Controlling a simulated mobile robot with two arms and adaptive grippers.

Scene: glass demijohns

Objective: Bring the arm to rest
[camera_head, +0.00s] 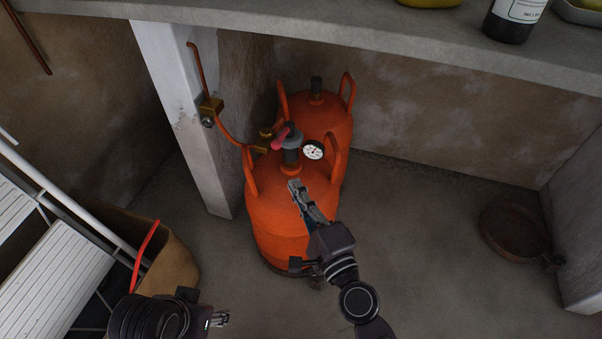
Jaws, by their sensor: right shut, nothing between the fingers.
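My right gripper (297,190) is shut and empty. Its arm comes up from the bottom edge, and its fingertips point up and left, in front of the near orange gas cylinder (268,222). They appear just below the cylinder's valve and regulator (291,148); whether they touch the cylinder I cannot tell. My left gripper (222,319) is low at the bottom edge, left of centre, with its fingers pointing right. It is small and partly hidden, so its opening is unclear.
A second orange cylinder (327,112) stands behind the first. A pressure gauge (313,150) and copper pipe (229,134) join the valve. A white post (180,100), a stone counter (400,45), a brown bin (172,262) and a rusty pan (513,230) surround open floor (430,240).

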